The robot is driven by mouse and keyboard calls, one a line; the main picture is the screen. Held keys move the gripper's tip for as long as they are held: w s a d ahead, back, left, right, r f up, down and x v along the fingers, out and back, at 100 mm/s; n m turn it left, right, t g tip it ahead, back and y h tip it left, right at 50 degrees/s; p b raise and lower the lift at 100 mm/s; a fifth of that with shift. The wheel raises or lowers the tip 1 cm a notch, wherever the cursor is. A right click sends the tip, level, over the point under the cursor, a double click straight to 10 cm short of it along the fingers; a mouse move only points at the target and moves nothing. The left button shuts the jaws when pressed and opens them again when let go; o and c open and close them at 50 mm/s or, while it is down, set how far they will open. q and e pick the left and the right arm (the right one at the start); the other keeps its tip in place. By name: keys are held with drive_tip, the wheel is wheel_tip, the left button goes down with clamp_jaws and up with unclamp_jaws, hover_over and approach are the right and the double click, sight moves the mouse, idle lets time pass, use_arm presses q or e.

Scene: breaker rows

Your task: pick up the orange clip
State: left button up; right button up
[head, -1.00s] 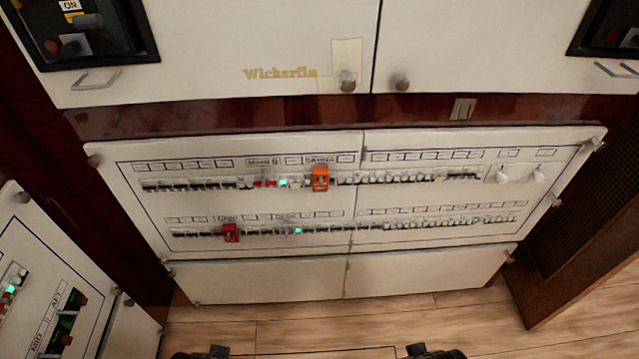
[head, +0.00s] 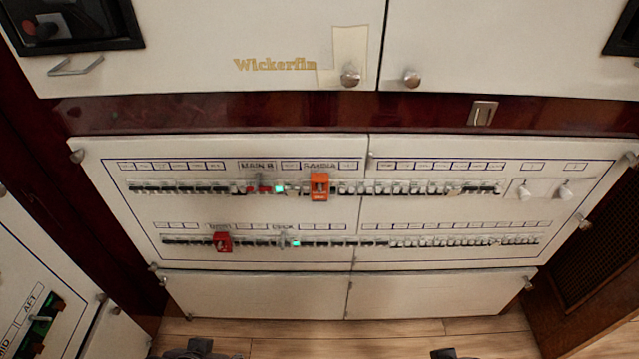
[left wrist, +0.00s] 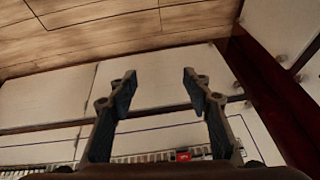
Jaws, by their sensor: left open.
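The orange clip (head: 319,187) sits on the upper breaker row of the white panel (head: 240,215), just left of the panel's middle seam. A red clip (head: 221,242) sits on the lower row, further left. My left gripper (left wrist: 158,88) is open and empty in the left wrist view, with the panel's lower doors behind it. The red clip also shows there (left wrist: 183,156); the orange clip is not in that view. In the head view only dark tops of my grippers show at the bottom edge, well apart from the orange clip, and the right one's (head: 452,354) jaws are hidden.
White cupboard doors with round knobs (head: 350,76) are above. Wooden floor (head: 345,330) is clear in front.

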use_arm(q)
drive_tip(key=w+d+r+n+t+y+p, duration=0.1)
drive_tip(key=w+d+r+t, duration=0.2)
drive_tip(key=w, duration=0.4)
drive_tip(key=t+h+p, duration=0.2)
drive_tip(key=t+p, duration=0.1)
drive_tip(key=t, duration=0.7)
approach(320, 193)
drive_tip(key=w, duration=0.5)
drive_tip(key=w+p, duration=0.1)
drive_tip(key=w, duration=0.5)
drive_tip(key=shift+w+f, duration=0.15)
drive_tip(key=shift+w, duration=0.1)
use_arm(e)
wheel_tip(320, 193, down, 11)
drive_tip(key=g, duration=0.1)
drive_tip(key=shift+f, duration=0.15)
drive_tip(key=shift+a, duration=0.1)
use_arm(q)
drive_tip(key=c, duration=1.2)
